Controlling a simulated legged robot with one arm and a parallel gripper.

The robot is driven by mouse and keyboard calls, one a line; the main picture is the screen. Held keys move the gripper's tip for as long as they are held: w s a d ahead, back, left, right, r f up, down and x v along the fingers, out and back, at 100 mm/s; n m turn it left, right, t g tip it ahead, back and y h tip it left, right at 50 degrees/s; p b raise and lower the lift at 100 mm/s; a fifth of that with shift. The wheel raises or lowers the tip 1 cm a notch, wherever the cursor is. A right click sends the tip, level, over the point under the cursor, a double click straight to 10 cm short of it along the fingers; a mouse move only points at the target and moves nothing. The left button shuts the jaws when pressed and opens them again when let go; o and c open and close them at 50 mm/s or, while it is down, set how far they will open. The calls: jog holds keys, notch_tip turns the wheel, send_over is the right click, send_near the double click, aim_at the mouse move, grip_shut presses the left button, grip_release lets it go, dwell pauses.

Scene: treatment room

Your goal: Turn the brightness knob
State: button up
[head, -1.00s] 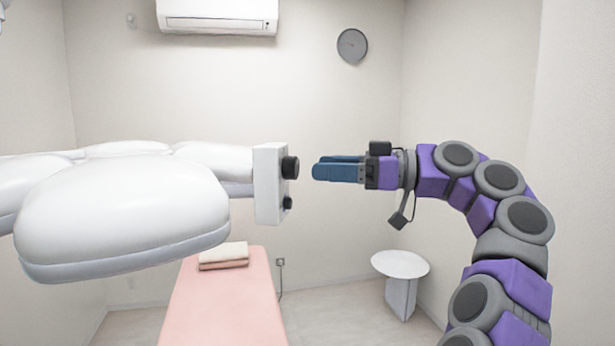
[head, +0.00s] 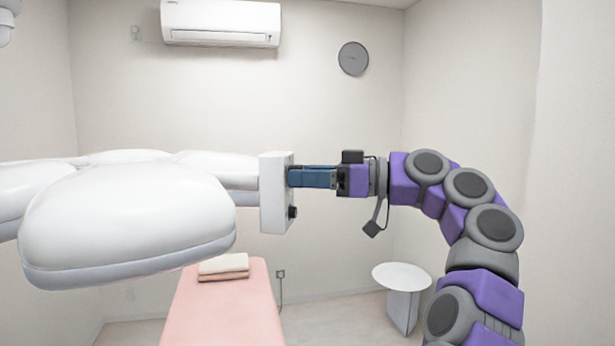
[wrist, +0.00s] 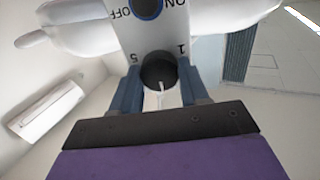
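The white control panel (head: 273,200) stands at the end of the lamp's white arm. The brightness knob (wrist: 158,68) is dark and round, with the numbers 5 and 1 beside it and a pale pointer mark toward the bottom of the wrist view. My gripper (head: 292,177) reaches the panel from the right, its blue fingers on either side of that knob. In the wrist view (wrist: 159,75) the fingers appear to touch its sides. In the head view the fingers hide the knob. The ON/OFF knob (head: 292,212) sits lower on the panel; its blue ring shows in the wrist view (wrist: 148,5).
Large white lamp heads (head: 125,225) fill the left. A pink treatment bed (head: 225,310) with folded towels (head: 223,265) lies below. A round white side table (head: 402,276) stands at the lower right. The air between my arm and the back wall is clear.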

jog(key=shift+d, duration=0.15)
jog(key=c, duration=0.5)
jog(key=shift+d+m, duration=0.15)
jog(key=shift+m, duration=0.15)
jog(key=shift+w+m+p, duration=0.2)
jog(key=shift+m+p, duration=5.4)
jog(key=shift+p, duration=0.15)
jog(key=shift+f, duration=0.1)
jog(key=o, duration=1)
jog(key=shift+o, duration=0.2)
